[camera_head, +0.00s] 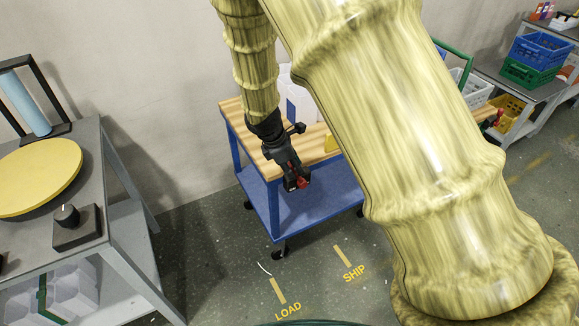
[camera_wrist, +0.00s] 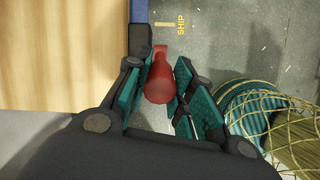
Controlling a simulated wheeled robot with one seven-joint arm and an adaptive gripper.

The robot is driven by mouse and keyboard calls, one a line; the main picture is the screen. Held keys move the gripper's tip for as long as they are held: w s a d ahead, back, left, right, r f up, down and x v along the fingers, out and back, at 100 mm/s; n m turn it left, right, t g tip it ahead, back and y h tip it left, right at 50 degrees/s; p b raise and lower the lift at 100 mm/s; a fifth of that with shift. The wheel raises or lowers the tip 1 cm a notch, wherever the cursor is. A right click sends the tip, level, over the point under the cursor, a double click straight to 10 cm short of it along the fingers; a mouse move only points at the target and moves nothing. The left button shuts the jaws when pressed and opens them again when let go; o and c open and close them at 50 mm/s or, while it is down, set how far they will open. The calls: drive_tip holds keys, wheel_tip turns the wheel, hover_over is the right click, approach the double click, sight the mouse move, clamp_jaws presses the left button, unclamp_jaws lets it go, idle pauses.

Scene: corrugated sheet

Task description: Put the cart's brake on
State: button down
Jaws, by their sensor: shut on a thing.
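The cart has a wooden top (camera_head: 262,140) and a blue frame with a blue lower shelf (camera_head: 318,205); black casters are under it. My gripper (camera_head: 297,181) is at the cart's front edge, pointing down. In the wrist view its teal-padded fingers are on both sides of a red handle (camera_wrist: 159,82), shut on it. The red handle is just outside the wooden top's edge (camera_wrist: 115,60), and a bit of red shows at my fingertips in the head view (camera_head: 304,182). How the handle joins the cart is hidden.
A grey table (camera_head: 100,235) with a yellow disc (camera_head: 40,178) and a black knob box (camera_head: 77,226) stands at left. Floor markings read LOAD (camera_head: 288,311) and SHIP (camera_head: 354,272). Shelves with blue (camera_head: 540,48) and green crates are at back right.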

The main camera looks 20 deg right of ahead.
drive_tip(key=shift+s+f, duration=0.1)
drive_tip(key=shift+f, duration=0.05)
drive_tip(key=c, duration=1.2)
unclamp_jaws()
drive_tip(key=shift+a, duration=0.1)
drive_tip(key=v, duration=1.2)
